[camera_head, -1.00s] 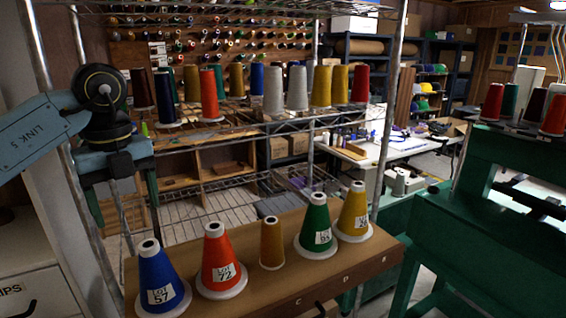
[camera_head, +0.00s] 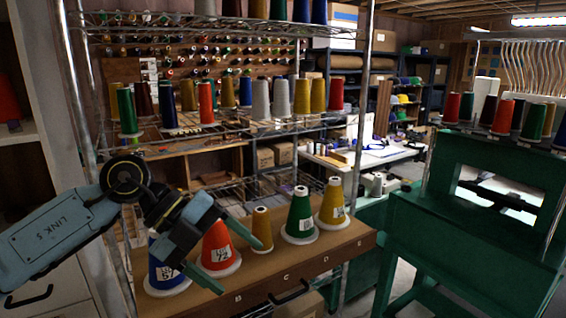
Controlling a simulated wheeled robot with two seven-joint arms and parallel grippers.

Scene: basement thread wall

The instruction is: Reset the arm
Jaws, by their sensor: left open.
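My left arm comes in from the left, and my left gripper (camera_head: 240,268) is open, its two fingers apart and pointing down to the right. It hangs in front of the blue cone (camera_head: 160,272) and the orange-red cone (camera_head: 216,243), partly hiding both. I see nothing held between the fingers. I cannot tell whether a finger touches a cone. My right gripper is out of view.
A wooden shelf board (camera_head: 255,282) also bears a small tan cone (camera_head: 262,230), a green cone (camera_head: 300,213) and a yellow cone (camera_head: 332,205). A wire rack (camera_head: 240,133) with more cones stands behind. A green machine (camera_head: 450,240) stands at right.

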